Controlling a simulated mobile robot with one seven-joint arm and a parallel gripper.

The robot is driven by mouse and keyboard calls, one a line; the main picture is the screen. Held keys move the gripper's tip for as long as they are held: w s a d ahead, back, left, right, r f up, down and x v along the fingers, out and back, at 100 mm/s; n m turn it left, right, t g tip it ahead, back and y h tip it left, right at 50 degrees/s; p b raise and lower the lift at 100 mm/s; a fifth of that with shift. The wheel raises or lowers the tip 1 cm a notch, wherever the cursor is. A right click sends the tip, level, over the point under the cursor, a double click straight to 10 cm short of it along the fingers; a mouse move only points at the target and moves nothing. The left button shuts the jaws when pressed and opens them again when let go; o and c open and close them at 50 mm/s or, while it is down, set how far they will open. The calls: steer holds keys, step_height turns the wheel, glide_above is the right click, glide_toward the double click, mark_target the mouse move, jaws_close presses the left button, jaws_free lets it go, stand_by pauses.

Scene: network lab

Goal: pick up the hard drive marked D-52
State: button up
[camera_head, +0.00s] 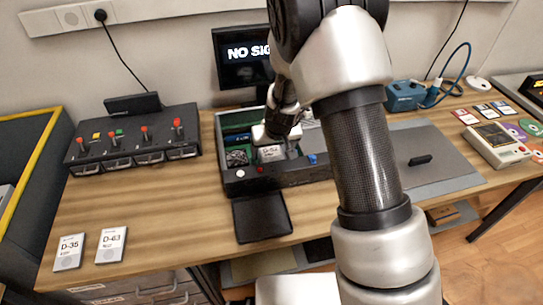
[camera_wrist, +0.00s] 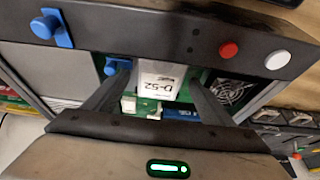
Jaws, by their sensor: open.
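The hard drive marked D-52 (camera_head: 271,153) is a light block with a printed label, inside the open dark computer case (camera_head: 262,182). In the wrist view the D-52 drive (camera_wrist: 159,80) lies between the two dark fingers of my gripper (camera_wrist: 158,78). The fingers are open, one on each side, with gaps visible between them and the drive. In the head view my gripper (camera_head: 278,135) reaches down over the case, and my arm hides the case's right part.
Two white drives, D-35 (camera_head: 70,252) and D-63 (camera_head: 111,245), lie at the table's front left. A switch panel (camera_head: 133,143) stands left of the case. A black tray (camera_head: 262,217) lies in front. A monitor (camera_head: 244,57) stands behind. The wooden table between has free room.

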steer(key=c, duration=1.3)
